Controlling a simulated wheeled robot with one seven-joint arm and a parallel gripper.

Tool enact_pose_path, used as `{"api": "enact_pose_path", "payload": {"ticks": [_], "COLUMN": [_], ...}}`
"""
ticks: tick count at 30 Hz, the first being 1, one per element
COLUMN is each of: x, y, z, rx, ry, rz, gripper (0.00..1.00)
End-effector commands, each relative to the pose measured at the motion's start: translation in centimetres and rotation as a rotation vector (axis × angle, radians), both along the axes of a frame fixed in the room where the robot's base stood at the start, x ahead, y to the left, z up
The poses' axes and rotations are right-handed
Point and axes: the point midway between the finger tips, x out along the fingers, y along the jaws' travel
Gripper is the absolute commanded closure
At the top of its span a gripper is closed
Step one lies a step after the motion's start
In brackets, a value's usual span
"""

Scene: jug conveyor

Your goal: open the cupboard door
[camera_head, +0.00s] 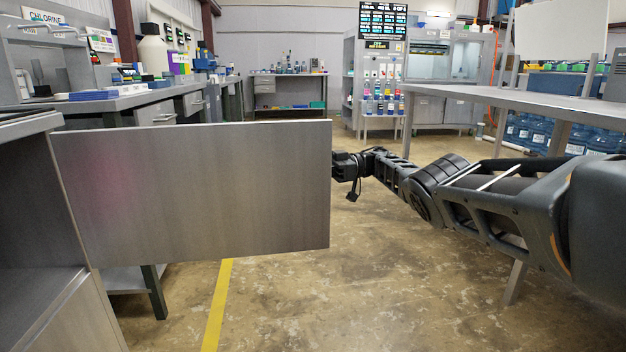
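The cupboard door (200,190) is a flat grey metal panel. It stands swung well out from the cupboard (35,225) at the left, across the left and middle of the view. Its hinge side is at the cupboard's front edge, and its free edge points right. The inside of the cupboard shows as an open space at the far left. My gripper (338,168) is at the door's free edge, partly hidden behind it. I cannot tell whether it touches the door or whether its fingers are open or shut. No handle shows on this face.
A metal table (500,97) stands at the right, above and behind my arm. A workbench (140,98) with bottles and boxes runs along the left behind the door. Blue water jugs (530,130) stand at the back right. The middle floor (400,290) is clear.

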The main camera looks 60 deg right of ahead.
Motion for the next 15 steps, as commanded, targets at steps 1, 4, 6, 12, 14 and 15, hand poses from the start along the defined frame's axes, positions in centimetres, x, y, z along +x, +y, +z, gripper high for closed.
{"api": "enact_pose_path", "payload": {"ticks": [1,4,6,12,14,15], "x": [0.11,0.11,0.11,0.1,0.09,0.09], "y": [0.1,0.11,0.11,0.1,0.09,0.08], "z": [0.0,0.05,0.07,0.07,0.07,0.07], "rx": [-0.001,-0.001,-0.001,-0.001,-0.001,-0.001], "ry": [-0.001,-0.001,-0.001,-0.001,-0.001,-0.001], "rz": [0.004,0.007,0.007,0.006,0.006,0.006], "gripper": [1.0,1.0,1.0,1.0,0.79,0.75]}}
